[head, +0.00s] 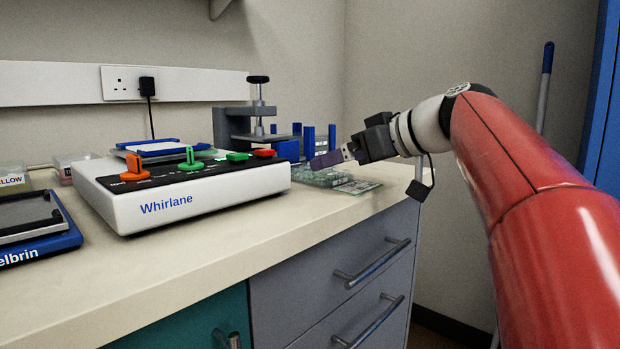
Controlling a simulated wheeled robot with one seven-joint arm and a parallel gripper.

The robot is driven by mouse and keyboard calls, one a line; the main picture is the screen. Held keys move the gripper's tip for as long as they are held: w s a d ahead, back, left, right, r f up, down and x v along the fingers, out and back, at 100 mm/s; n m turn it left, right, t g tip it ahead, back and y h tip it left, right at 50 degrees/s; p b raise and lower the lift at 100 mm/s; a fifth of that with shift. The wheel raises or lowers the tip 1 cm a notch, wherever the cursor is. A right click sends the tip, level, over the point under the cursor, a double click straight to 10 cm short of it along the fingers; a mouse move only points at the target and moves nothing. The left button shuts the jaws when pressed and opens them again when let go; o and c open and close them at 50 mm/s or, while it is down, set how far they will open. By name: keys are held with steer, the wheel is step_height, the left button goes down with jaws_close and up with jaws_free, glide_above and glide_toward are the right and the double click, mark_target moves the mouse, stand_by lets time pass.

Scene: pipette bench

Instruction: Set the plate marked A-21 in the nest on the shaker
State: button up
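The white shaker (190,203) marked "Whirlane" stands on the bench left of centre. Its top carries a nest with blue bars (150,147) at the back; I see no plate in it, though the low angle hides its floor. Clear greenish plates (325,178) lie to the right of the shaker, with a flat labelled one (358,187) beside them. No A-21 mark can be read on any of them. My gripper (328,160) reaches in from the right, just above these plates. Its fingers are seen side-on, so the gap and any contact are unclear.
Orange, green and red controls (189,157) stick up from the shaker's top. Behind my gripper are a grey clamp stand (232,124) and a rack with blue posts (308,140). A blue-based device (45,246) sits at far left. The bench front (210,240) is clear.

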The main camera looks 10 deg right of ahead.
steer(key=x, duration=0.6)
steer(key=shift+s+f, duration=0.15)
steer(key=shift+f, duration=0.25)
steer(key=c, duration=1.1)
steer(key=shift+o, duration=0.2)
steer(key=shift+r, duration=0.15)
